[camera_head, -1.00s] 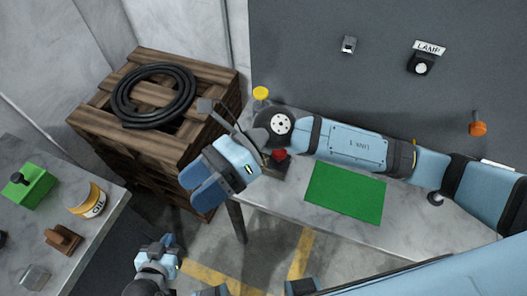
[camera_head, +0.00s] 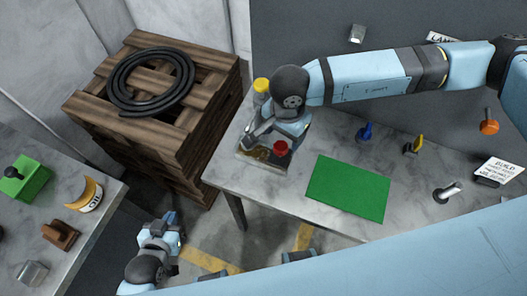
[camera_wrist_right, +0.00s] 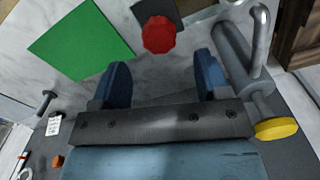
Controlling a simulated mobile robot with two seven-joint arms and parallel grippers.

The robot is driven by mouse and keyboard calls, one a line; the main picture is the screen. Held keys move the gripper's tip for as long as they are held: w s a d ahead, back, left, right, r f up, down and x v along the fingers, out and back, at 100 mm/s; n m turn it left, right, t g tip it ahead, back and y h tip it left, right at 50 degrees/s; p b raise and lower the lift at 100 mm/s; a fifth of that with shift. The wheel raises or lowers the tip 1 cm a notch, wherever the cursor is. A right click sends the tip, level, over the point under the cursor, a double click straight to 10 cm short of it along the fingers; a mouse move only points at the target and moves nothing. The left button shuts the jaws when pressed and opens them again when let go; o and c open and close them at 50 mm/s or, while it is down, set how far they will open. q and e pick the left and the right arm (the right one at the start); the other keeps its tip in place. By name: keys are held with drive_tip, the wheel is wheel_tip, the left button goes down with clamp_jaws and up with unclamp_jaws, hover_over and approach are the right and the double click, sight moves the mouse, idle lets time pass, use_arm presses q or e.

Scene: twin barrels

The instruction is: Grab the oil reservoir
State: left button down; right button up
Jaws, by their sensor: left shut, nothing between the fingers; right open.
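A yellow can labelled OIL (camera_head: 87,195) stands on the left table in the head view. My left gripper (camera_head: 168,222) is shut and empty, low in the head view and right of that table, apart from the can. My right gripper (camera_head: 289,128) is above the back left of the right-hand table, far from the can. In the right wrist view its two blue fingers (camera_wrist_right: 162,75) are open with nothing between them. A red knob (camera_wrist_right: 160,35) lies just beyond the fingertips; it also shows in the head view (camera_head: 281,148). The fingertips are hard to see in the head view.
A grey pipe handle (camera_wrist_right: 243,55) and a yellow cap (camera_wrist_right: 276,129) are close beside my right gripper. A green mat (camera_head: 347,188) lies on the right-hand table. A crate (camera_head: 150,130) with a coiled black hose (camera_head: 150,80) stands between the tables. A green box (camera_head: 25,180) and brown block (camera_head: 60,235) are near the can.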

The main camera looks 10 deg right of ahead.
sight(281, 145)
drive_tip(key=shift+f, duration=0.9)
drive_tip(key=shift+s+a+f+p, duration=0.1)
drive_tip(key=shift+f+p, duration=0.35)
drive_tip(key=shift+f, duration=0.15)
wheel_tip(281, 145, down, 4)
drive_tip(key=shift+s+a+r+p, duration=0.1)
drive_tip(key=shift+r+p, duration=0.1)
drive_tip(key=shift+p, duration=0.4)
drive_tip(key=shift+f, duration=0.35)
drive_tip(key=shift+c, duration=0.5)
clamp_jaws()
